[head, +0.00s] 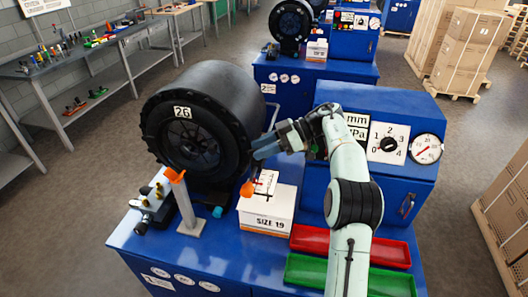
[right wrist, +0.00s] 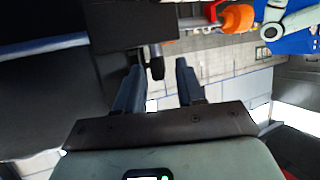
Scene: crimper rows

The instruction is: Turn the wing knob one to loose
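Two orange parts could be the wing knob; I cannot tell which is number one. One orange wing-shaped top (head: 174,176) sits on a grey post left of the white box. A smaller orange knob (head: 247,189) shows at the box's left edge. An orange knob (right wrist: 238,18) also shows at the top of the right wrist view. My right gripper (head: 256,149) is beside the right side of the black crimper drum, above the box. Its fingers (right wrist: 160,82) are apart, with a small dark part (right wrist: 157,68) seen between them; contact is unclear. My left gripper is out of view.
The black drum (head: 235,92) marked 26 stands on the blue bench (head: 130,238). A white box (head: 281,218) marked SIZE 19, a red tray (head: 385,252) and a green tray (head: 395,283) lie in front. A blue gauge cabinet (head: 372,108) stands behind my right arm.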

